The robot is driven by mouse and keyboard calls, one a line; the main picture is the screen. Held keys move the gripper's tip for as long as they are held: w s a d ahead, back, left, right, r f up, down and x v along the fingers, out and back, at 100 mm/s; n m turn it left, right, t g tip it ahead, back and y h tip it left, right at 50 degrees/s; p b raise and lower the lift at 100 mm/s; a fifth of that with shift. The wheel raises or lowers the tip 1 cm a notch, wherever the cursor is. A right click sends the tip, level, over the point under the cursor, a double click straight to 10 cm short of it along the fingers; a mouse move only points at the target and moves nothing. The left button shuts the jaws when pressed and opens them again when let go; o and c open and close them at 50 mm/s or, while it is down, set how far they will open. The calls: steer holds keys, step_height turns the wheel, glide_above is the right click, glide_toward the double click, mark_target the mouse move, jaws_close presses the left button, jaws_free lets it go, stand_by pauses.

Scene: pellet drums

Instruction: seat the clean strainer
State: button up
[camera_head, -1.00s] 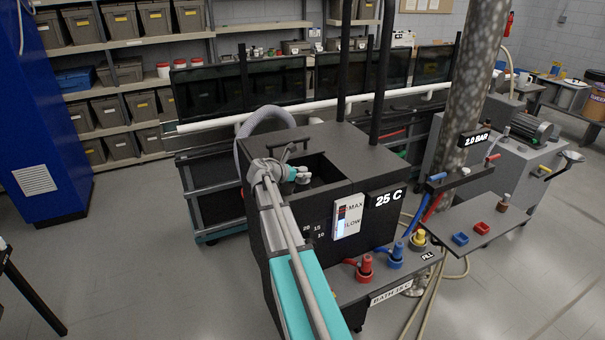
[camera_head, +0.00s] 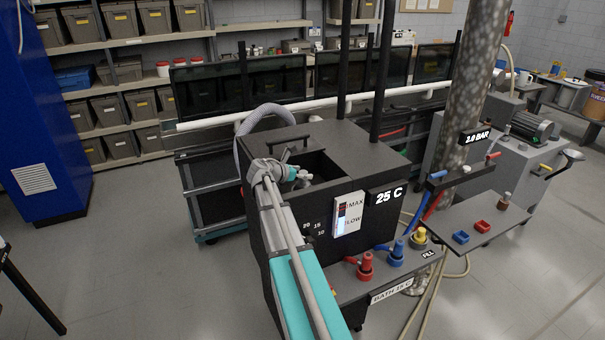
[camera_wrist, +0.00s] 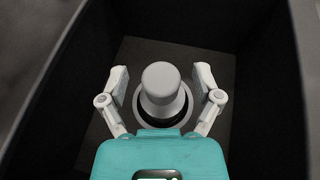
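In the wrist view a light grey strainer (camera_wrist: 161,84) with a rounded knob-like top stands upright in a round dark-edged opening in the tank floor. My gripper (camera_wrist: 161,80) is open, one finger on each side of the knob, with a visible gap on both sides. Nothing is gripped. In the head view my gripper (camera_head: 303,175) reaches down into the open top of the black tank (camera_head: 368,165). The strainer cannot be made out there. Whether it is fully seated cannot be told.
The tank's dark walls (camera_wrist: 275,60) stand close around my gripper. A ribbed grey hose (camera_head: 245,130) arches behind my arm. A level gauge (camera_head: 347,213) and a 25 C display (camera_head: 385,195) are on the tank. Red (camera_head: 365,268), blue (camera_head: 396,254) and yellow (camera_head: 419,239) fittings stand on the front shelf.

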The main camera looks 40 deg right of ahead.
steer(key=shift+r, duration=0.1)
stand_by(0.3)
steer(key=shift+r+p, duration=1.15)
steer(key=shift+p, duration=0.1)
steer(key=shift+f+b, duration=1.35)
step_height(320, 180, up, 9)
steer(key=p, duration=0.8)
steer(key=shift+f+p, duration=0.1)
steer(key=shift+p, duration=0.3)
steer(key=shift+s, duration=0.1)
